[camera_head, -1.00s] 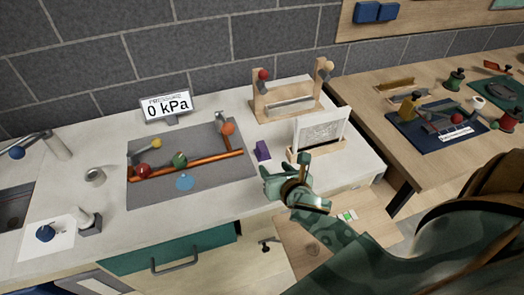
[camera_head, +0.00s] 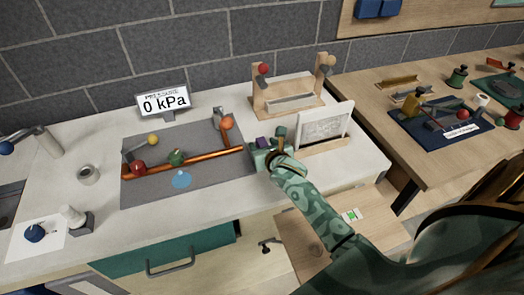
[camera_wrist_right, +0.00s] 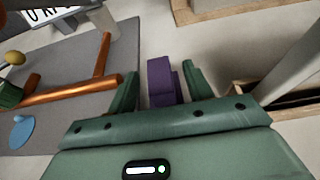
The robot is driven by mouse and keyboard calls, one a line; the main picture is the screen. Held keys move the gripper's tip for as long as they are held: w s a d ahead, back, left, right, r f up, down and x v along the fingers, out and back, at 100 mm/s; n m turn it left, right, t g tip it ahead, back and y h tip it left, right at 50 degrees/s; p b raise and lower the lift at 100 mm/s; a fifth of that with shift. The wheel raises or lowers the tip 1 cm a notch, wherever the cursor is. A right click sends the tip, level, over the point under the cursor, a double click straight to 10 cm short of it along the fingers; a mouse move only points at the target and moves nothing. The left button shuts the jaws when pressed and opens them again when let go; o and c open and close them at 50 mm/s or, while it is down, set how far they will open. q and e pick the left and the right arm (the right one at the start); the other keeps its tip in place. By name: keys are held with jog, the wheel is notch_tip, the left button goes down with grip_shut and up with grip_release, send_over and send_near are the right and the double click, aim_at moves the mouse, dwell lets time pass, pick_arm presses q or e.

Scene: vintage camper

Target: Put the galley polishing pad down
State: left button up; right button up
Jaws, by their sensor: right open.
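A small purple block, probably the galley polishing pad (camera_head: 263,142), is on the white counter (camera_head: 225,205), just right of the grey mat. My right gripper (camera_head: 267,147) is over it, open, with its green fingers on either side. In the right wrist view the purple pad (camera_wrist_right: 160,82) stands between the two spread fingers of the gripper (camera_wrist_right: 160,84), with a visible gap on its right side. The pad's lower part is hidden by the gripper body. My left gripper is not in view.
The grey mat (camera_head: 210,192) carries a copper pipe (camera_head: 195,163), coloured knobs and a flat blue patch (camera_head: 181,180). A white panel in a wooden stand (camera_head: 323,147) is close on the right. A wooden rack (camera_head: 288,103) and pressure sign (camera_head: 164,102) stand behind.

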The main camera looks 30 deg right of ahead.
jog(key=shift+x, duration=0.8)
jog(key=shift+r, duration=0.1)
grip_shut()
